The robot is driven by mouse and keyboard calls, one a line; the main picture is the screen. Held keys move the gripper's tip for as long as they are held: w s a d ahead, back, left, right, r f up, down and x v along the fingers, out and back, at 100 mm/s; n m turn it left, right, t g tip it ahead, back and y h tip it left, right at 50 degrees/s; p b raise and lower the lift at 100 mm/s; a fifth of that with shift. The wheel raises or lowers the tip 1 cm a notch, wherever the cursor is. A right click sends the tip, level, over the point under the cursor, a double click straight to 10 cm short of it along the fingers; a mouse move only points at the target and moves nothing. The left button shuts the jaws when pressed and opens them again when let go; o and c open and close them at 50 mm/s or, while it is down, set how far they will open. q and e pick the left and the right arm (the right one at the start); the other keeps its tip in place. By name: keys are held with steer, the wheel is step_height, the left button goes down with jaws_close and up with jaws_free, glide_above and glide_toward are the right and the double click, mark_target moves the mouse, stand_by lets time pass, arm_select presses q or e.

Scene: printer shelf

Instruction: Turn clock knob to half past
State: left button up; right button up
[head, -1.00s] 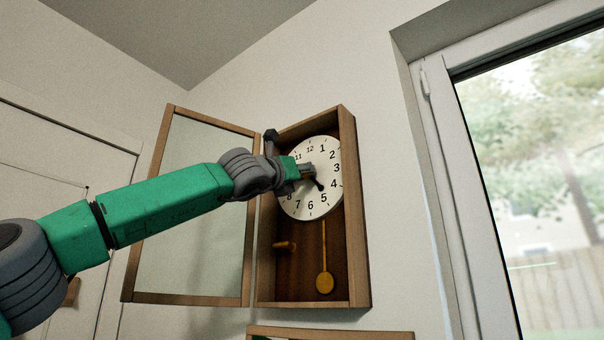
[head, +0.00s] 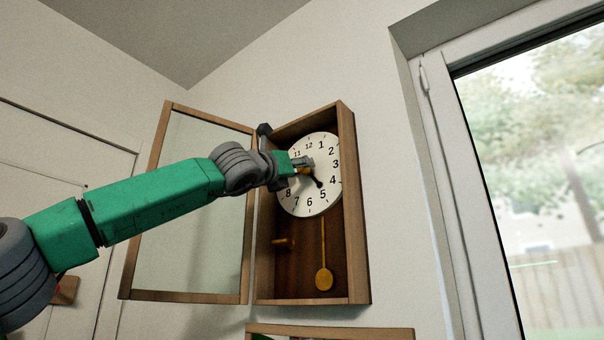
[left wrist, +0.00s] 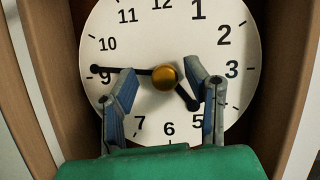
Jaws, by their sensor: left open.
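The wall clock's white face (head: 325,200) sits in an open wooden case. Its brass knob (left wrist: 166,77) is at the centre and also shows in the head view (head: 305,171). In the left wrist view the long black hand (left wrist: 115,70) points near 9 and the short black hand (left wrist: 191,102) points between 4 and 5. My left gripper (left wrist: 160,68) is open in front of the face. Its fingers stand on either side of the knob, apart from it. In the head view my left gripper (head: 303,164) covers part of the face's left side. My right gripper is not in view.
The glass door (head: 190,210) of the case is swung open to the left, beside my left arm. A brass pendulum (head: 324,279) hangs below the face, with a peg-like door or case fitting (head: 284,242) to its left. A window (head: 540,180) is at the right.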

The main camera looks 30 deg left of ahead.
arm_select(q)
steer(key=s+a+f+b, duration=0.2)
steer(key=s, duration=0.4)
steer(key=s+a+f+b, duration=0.2)
steer(key=s+a+b, duration=0.1)
steer(key=s, duration=0.4)
steer(key=shift+s, duration=0.2)
stand_by(0.8)
steer(key=v, duration=1.2)
steer(key=shift+a, duration=0.15)
steer(key=shift+w+f, duration=0.1)
